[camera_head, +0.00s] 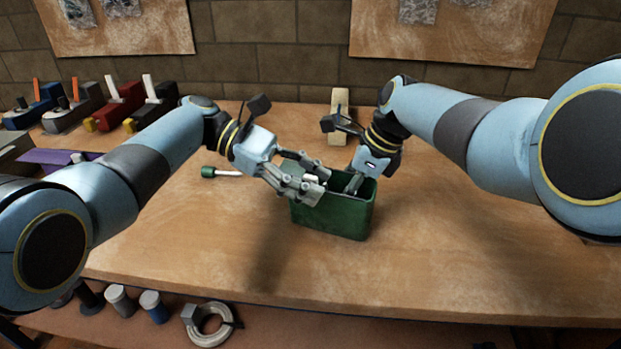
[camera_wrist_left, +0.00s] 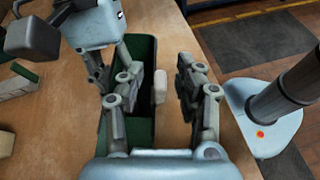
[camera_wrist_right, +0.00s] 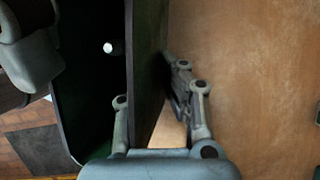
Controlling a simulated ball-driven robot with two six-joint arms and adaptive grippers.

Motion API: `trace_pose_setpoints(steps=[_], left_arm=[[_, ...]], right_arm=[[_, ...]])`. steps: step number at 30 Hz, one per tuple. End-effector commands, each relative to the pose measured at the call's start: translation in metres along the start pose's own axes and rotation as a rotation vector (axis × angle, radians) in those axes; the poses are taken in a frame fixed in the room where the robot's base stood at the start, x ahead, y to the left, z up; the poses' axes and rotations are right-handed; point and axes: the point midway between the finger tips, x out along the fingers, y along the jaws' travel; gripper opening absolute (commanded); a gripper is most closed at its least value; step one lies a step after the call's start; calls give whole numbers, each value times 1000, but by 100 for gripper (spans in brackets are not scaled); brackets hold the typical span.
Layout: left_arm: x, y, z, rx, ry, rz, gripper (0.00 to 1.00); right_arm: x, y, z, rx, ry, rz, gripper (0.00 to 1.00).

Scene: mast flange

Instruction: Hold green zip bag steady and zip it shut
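The green zip bag (camera_head: 331,219) stands upright on the table in front of me, boxy and open at the top. My left gripper (camera_head: 307,187) is over its left end. In the left wrist view its fingers are spread on either side of a small pale tab (camera_wrist_left: 160,85) at the bag's rim, with gaps on both sides. My right gripper (camera_wrist_right: 158,92) straddles a side wall of the bag, one finger inside and one outside, both seeming to press on it. A small white round piece (camera_wrist_right: 110,47) shows inside the bag.
A green-handled tool (camera_head: 209,172) lies left of the bag. A beige block (camera_head: 340,118) stands behind it. Several coloured clamp-like tools line the back left. A ring-shaped part (camera_head: 211,326) sits on a lower shelf. The table front right is clear.

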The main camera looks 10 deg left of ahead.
Motion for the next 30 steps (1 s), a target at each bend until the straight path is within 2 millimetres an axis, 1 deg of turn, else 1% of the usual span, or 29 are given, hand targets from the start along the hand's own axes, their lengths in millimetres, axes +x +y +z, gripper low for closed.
trace_pose_setpoints(steps=[4,9,12,28,30], left_arm=[[0,0,0,0,0,0,33],[0,0,0,0,0,0,11],[0,0,0,0,0,0,0],[-1,0,0,1,0,1,0],[2,0,1,2,0,1,0]], right_arm=[[0,0,1,0,-1,-1,0],[0,0,1,0,-1,-1,0],[0,0,1,0,-1,-1,0],[0,0,0,0,-1,1,0],[0,0,0,0,-1,1,0]])
